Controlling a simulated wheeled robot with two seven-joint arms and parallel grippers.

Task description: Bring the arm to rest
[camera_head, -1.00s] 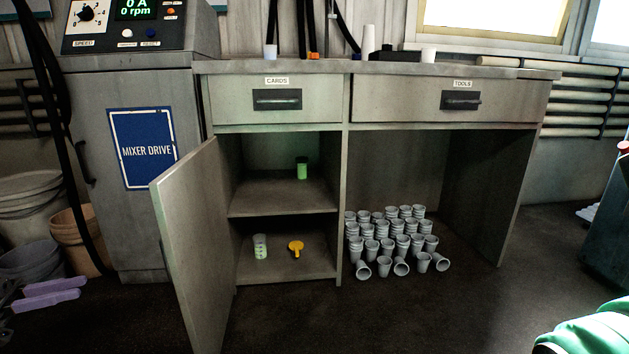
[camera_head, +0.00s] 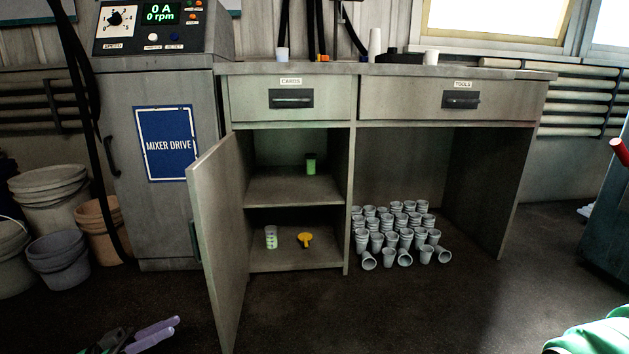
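My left gripper (camera_head: 160,332) shows at the bottom left of the head view. Its two lavender fingers lie side by side over the dark floor, in front of the mixer drive cabinet and left of the open cupboard door (camera_head: 222,240). Nothing shows between the fingers, but from this angle the gap is too hard to judge. The fingers are apart from the door. The rest of the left arm is mostly cut off by the bottom edge. My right gripper is not in view.
The bench (camera_head: 400,69) has an open lower cupboard with a green-filled container (camera_head: 311,164), a beaker (camera_head: 271,237) and a yellow item (camera_head: 305,240). Stacked grey cups (camera_head: 390,225) stand on the floor. Buckets (camera_head: 50,190) are at left. Green material (camera_head: 590,338) lies bottom right.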

